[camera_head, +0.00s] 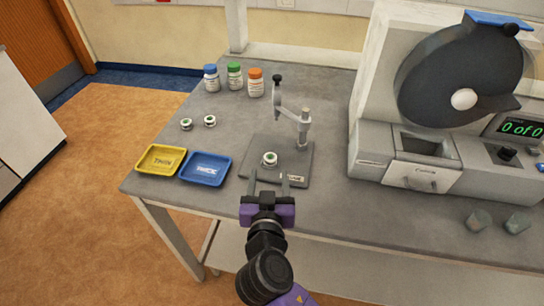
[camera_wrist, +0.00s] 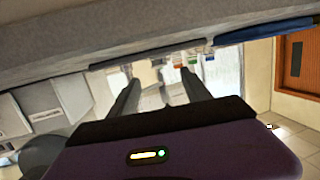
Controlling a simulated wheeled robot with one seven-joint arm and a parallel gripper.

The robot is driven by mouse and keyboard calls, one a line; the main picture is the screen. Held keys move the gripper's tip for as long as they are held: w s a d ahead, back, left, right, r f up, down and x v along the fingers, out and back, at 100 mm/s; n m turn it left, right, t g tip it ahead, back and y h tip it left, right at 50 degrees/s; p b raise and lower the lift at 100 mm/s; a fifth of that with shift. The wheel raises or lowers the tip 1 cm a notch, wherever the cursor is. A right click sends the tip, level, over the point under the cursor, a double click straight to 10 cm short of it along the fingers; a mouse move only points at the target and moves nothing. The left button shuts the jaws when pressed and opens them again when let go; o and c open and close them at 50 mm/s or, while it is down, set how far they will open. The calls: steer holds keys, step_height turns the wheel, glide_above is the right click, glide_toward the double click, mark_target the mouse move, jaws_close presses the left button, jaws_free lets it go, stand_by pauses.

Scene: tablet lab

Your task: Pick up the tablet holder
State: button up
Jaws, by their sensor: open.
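A small round white tablet holder with a green top (camera_head: 269,159) sits on the flat grey base of the gauge stand (camera_head: 262,146). Two similar holders (camera_head: 186,124) (camera_head: 210,120) sit on the table behind the trays. My gripper (camera_head: 269,182) is open and empty, in front of the holder on the base, its fingers pointing toward it. The wrist view is upside down; it shows both fingers of my gripper (camera_wrist: 160,85) spread apart, with the base's dark edge (camera_wrist: 145,55) beyond. I cannot clearly make out the holder there.
The stand's upright and arm (camera_head: 303,128) rise behind the holder. A yellow tray (camera_head: 161,172) and a blue tray (camera_head: 205,180) lie to the left. Blue-, green- and orange-capped bottles (camera_head: 234,77) stand at the back. A large machine (camera_head: 380,135) fills the right of the table (camera_head: 330,190).

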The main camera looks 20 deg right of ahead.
mark_target(270, 158)
steer(key=p+x, duration=0.2)
steer(key=x, duration=0.4)
steer(key=shift+d+r, duration=0.1)
steer(key=shift+w+d, duration=0.1)
steer(key=shift+w, duration=0.2)
steer(key=shift+c, duration=0.3)
jaws_close()
